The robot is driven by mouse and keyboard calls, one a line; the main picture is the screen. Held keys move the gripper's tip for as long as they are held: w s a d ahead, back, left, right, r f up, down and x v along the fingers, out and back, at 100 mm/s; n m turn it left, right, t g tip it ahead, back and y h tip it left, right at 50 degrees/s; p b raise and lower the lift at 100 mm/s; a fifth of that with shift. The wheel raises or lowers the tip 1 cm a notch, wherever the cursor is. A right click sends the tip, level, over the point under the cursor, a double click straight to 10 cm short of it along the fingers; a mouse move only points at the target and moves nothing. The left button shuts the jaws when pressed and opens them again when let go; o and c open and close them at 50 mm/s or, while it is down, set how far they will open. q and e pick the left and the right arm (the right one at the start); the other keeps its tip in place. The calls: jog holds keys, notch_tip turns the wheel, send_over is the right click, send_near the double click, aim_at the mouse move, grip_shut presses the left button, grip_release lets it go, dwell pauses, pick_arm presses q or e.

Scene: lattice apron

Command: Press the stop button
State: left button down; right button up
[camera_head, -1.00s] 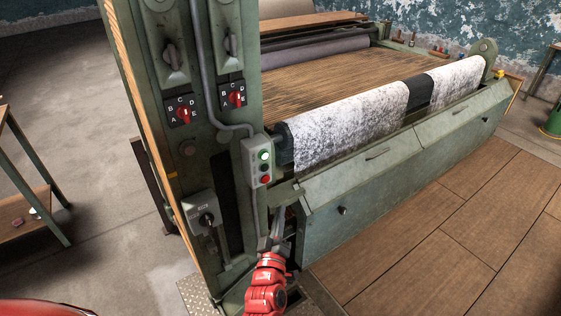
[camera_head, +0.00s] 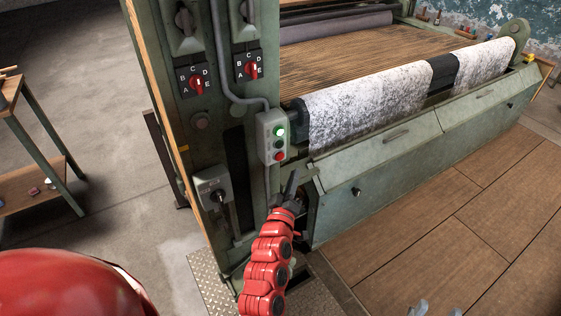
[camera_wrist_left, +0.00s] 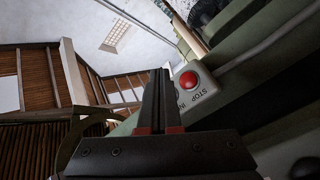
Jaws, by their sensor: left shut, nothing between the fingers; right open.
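The stop button (camera_head: 280,156) is the red, lowest button on a grey-green control box (camera_head: 266,138) on the machine's post. In the left wrist view the red stop button (camera_wrist_left: 189,80) shows beside the printed word STOP. My left gripper (camera_head: 293,174) is shut and empty, just below and right of the button in the head view. Its closed fingers (camera_wrist_left: 159,85) show left of the button in the wrist view. I see no contact, and the exact gap is unclear. Two grey tips of my open right gripper (camera_head: 436,309) show at the bottom edge.
A lit green button (camera_head: 280,131) sits above the stop button, with a dark one between. Red rotary selectors (camera_head: 196,85) are higher on the post. A speckled fabric roll (camera_head: 370,105) and green machine front (camera_head: 400,160) lie right. Wooden flooring (camera_head: 430,230) is open.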

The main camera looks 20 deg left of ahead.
aim_at(284, 155)
pick_arm(q)
jog(key=shift+w+a+f+b, duration=0.1)
jog(key=shift+w+a+b, duration=0.65)
jog(key=shift+a, duration=0.25)
jog(key=shift+w+a+b, duration=0.65)
jog(key=shift+w+a, duration=0.2)
jog(key=shift+a, duration=0.15)
dwell(0.6)
jog(key=shift+w+a+b, duration=0.25)
jog(key=shift+a+b, duration=0.05)
jog(key=shift+b, duration=0.1)
jog(key=shift+w+a+b, duration=0.3)
jog(key=shift+a+b, duration=0.1)
dwell(0.7)
dwell(0.3)
jog(key=shift+s+d+p, duration=0.5)
jog(key=shift+s+d, duration=0.1)
jog(key=shift+d, duration=0.1)
